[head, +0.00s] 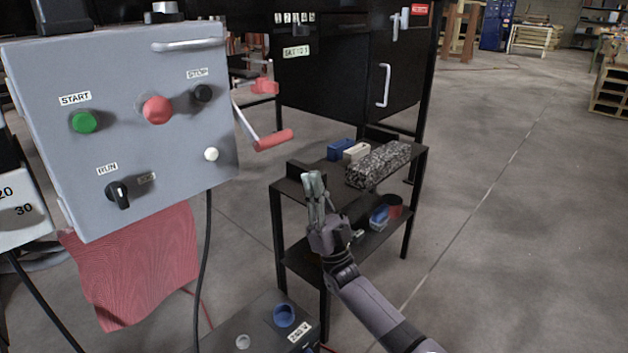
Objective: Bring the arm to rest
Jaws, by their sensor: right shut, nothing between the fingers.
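My right gripper (314,183) is in the middle of the head view, at the end of my right arm, which comes in from the lower right. Its fingers point up and are shut with nothing between them. It shows in front of the left part of a dark two-level shelf table (285,186). I cannot tell whether it touches the shelf; it looks apart from it. My left gripper does not show.
A grey control box (130,130) with buttons stands at the left, a red cloth (135,265) below it. A red-handled crank (273,140) sticks out beside it. A speckled block (378,165), a blue bin (340,150) and a white bin (356,151) sit on the shelf. Right floor is clear.

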